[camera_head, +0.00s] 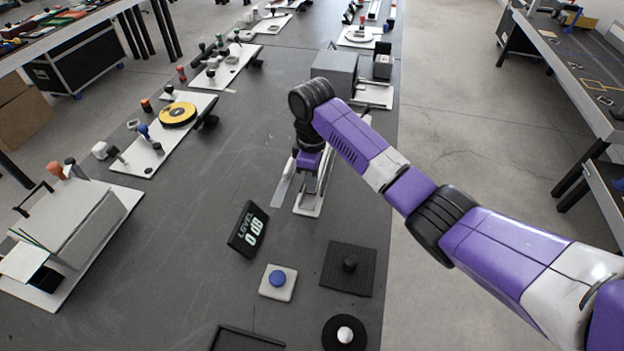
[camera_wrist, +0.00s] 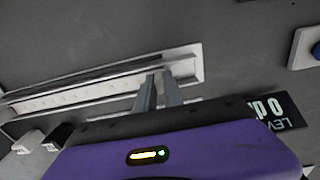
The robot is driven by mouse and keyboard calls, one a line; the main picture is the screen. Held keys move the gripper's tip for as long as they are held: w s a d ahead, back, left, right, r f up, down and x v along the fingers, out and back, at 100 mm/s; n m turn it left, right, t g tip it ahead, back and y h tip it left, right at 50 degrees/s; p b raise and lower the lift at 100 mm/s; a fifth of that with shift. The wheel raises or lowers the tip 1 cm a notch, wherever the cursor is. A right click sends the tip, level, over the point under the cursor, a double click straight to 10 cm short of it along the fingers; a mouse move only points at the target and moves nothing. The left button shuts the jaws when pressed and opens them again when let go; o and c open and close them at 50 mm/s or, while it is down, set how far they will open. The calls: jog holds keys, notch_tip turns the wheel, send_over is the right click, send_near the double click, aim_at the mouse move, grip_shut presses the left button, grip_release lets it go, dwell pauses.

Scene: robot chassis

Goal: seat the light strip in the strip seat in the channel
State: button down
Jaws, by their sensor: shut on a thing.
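The white channel (camera_wrist: 198,62) is a long, shallow base on the dark table, running diagonally across the wrist view. In the head view its near end (camera_head: 307,209) shows under my arm. The light strip (camera_wrist: 75,96), pale with a row of dots, lies lengthwise along the channel in the wrist view. My gripper (camera_wrist: 160,82) is shut on the light strip near the channel's right end. In the head view my gripper (camera_head: 309,172) points down over the channel. The fingers hide the strip's right end and the strip seat. I cannot tell whether the strip touches the seat.
A grey box (camera_head: 335,72) stands behind my gripper.

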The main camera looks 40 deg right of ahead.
jog(key=shift+f, duration=0.1)
jog(key=c, duration=1.5)
grip_release()
jog(key=shift+o, duration=0.2)
notch_tip(320, 180, up, 12)
jog(key=p, duration=0.2)
jog(key=shift+r+p, duration=0.2)
jog(key=shift+p, duration=0.15)
